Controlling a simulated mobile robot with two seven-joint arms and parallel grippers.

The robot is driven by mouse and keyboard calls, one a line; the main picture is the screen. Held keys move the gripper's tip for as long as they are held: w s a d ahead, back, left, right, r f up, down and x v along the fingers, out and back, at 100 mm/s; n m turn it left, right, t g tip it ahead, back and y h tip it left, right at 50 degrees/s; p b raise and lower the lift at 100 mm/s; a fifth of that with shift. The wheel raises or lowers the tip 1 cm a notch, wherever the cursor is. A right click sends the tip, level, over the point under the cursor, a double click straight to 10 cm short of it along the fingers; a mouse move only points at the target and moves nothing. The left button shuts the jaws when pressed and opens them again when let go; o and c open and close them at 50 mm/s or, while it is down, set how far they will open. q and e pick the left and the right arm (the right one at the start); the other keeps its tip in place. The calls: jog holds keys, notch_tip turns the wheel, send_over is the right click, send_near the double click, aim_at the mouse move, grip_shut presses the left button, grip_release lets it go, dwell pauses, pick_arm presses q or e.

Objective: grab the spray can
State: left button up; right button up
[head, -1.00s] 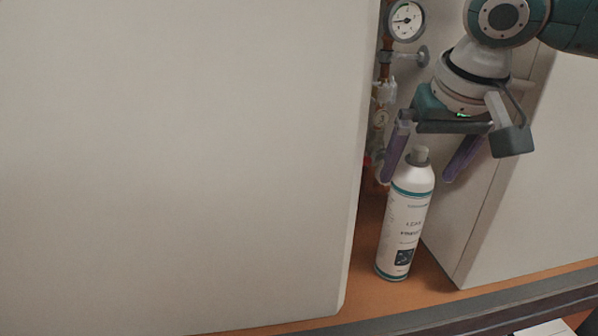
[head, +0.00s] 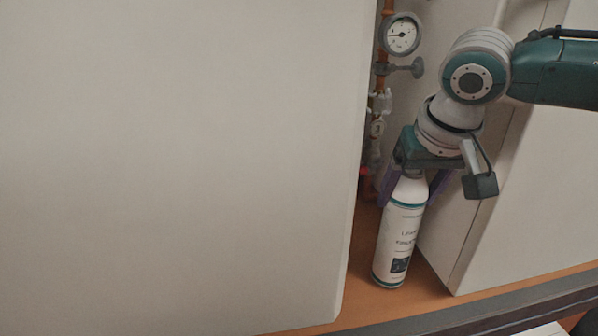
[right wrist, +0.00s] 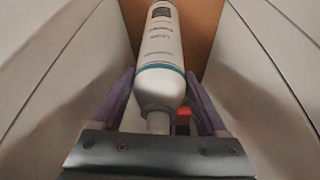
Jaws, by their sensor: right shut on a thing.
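The spray can (head: 402,235) is white with teal bands and a dark label patch. It stands on the orange-brown shelf between two large pale panels. My right gripper (head: 413,193) comes down over its top, with the purple fingers on either side of its upper body, shut on it. In the right wrist view the can (right wrist: 162,45) runs away from the palm between the fingers (right wrist: 160,95), its nozzle nearest the palm. The can's nozzle is hidden by the gripper in the head view. My left gripper is not in view.
A large pale panel (head: 180,160) fills the left. Another pale panel (head: 530,190) stands close on the right. Behind the can are a pressure gauge (head: 401,34) and pipework. The shelf (head: 362,300) is narrow, with a grey front edge.

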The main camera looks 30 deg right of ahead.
grip_shut()
jog(key=shift+r, duration=0.15)
dwell(0.4)
